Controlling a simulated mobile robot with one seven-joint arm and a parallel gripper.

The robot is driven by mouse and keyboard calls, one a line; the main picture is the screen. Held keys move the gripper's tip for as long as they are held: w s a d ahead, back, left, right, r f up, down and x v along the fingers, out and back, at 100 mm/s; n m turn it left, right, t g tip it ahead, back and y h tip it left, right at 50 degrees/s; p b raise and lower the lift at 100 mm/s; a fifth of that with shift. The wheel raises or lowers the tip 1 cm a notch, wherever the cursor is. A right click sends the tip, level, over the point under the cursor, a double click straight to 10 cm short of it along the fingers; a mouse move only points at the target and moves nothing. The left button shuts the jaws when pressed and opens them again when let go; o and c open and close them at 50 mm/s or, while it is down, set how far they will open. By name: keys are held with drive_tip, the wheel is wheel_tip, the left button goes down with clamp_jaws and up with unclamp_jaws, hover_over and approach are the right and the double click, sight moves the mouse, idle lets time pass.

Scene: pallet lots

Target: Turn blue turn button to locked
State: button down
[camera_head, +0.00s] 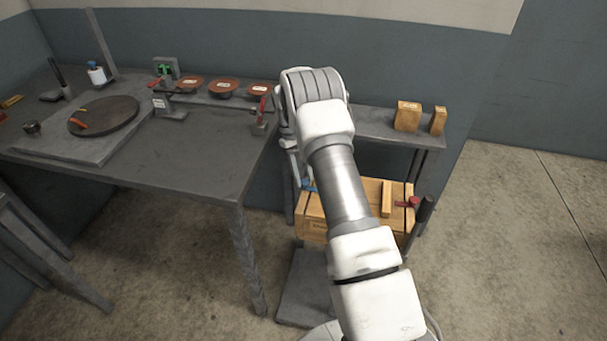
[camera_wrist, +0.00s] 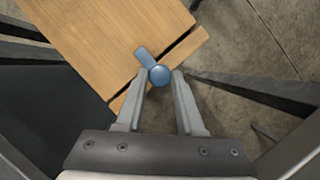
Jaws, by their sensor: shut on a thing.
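The blue turn button shows in the wrist view as a round knob (camera_wrist: 159,75) with a short flat bar (camera_wrist: 145,55) pointing up and left from it. It sits at the edge of the wooden crate (camera_wrist: 105,35), beside a dark gap between boards. My gripper (camera_wrist: 160,79) has its two fingers on either side of the knob and is shut on it. In the head view only a small blue bit of the turn button (camera_head: 309,186) shows at the crate's left end, beside my arm. My arm hides the middle of the crate (camera_head: 312,223).
A red turn button (camera_head: 410,203) sits at the crate's right end. A shelf (camera_head: 375,125) above carries two wooden blocks (camera_head: 408,116). A dark table (camera_head: 205,150) with a balance and reddish dishes stands left. The floor at right is clear.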

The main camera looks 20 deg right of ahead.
idle(0.5)
drive_tip(key=c, duration=0.5)
unclamp_jaws()
drive_tip(key=p+v, duration=0.4)
drive_tip(key=v, duration=1.3)
drive_tip(key=shift+a+r, duration=0.1)
drive_tip(key=shift+r, duration=0.15)
drive_tip(key=shift+r, duration=0.1)
